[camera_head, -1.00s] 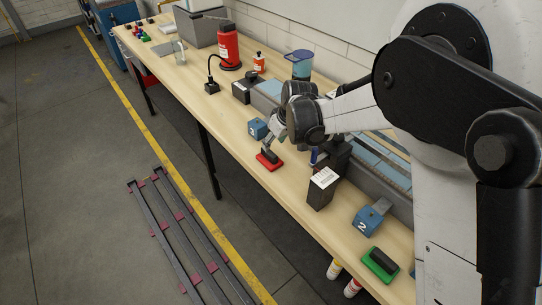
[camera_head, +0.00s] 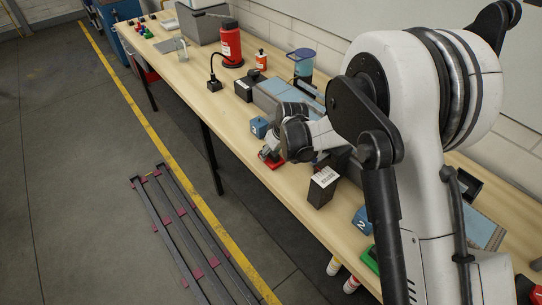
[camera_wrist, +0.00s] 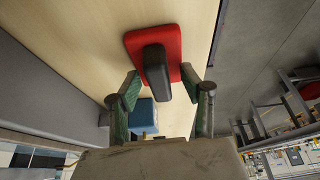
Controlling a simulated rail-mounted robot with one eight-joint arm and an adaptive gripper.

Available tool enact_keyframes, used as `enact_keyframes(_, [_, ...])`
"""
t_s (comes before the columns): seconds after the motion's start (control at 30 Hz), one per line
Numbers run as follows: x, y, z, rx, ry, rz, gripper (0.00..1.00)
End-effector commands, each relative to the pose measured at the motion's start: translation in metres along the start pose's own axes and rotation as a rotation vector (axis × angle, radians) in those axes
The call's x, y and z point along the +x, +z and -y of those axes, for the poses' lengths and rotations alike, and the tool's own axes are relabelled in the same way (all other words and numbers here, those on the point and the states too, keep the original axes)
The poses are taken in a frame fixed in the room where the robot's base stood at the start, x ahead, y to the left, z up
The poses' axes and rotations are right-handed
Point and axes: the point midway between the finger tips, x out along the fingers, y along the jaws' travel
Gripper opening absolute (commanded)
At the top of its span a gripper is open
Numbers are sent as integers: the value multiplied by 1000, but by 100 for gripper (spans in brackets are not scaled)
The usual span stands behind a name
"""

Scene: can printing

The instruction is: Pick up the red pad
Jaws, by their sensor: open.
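The red pad (camera_head: 271,161) lies on the wooden bench near its front edge, partly covered by my gripper in the head view. In the wrist view the red pad (camera_wrist: 172,42) has a black handle (camera_wrist: 156,72) standing on it. My gripper (camera_wrist: 163,93) is open, with one green-padded finger on each side of the handle's near end. I cannot tell whether the fingers touch it. In the head view my gripper (camera_head: 274,150) is just above the pad and small.
A blue block (camera_head: 259,127) stands close behind the pad; it also shows in the wrist view (camera_wrist: 143,117). A black box with a white label (camera_head: 323,186) is to the right. A blue block marked 2 (camera_head: 362,222) and a green pad (camera_head: 370,258) lie farther right.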

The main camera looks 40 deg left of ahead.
Motion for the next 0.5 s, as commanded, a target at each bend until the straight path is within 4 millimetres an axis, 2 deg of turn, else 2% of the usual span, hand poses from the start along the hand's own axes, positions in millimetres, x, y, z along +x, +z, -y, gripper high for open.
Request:
enact_keyframes(0.13, [0,0,0,0,0,0,40])
enact_keyframes(0.43, [0,0,0,0,0,0,0])
enact_keyframes(0.5, [0,0,0,0,0,0,0])
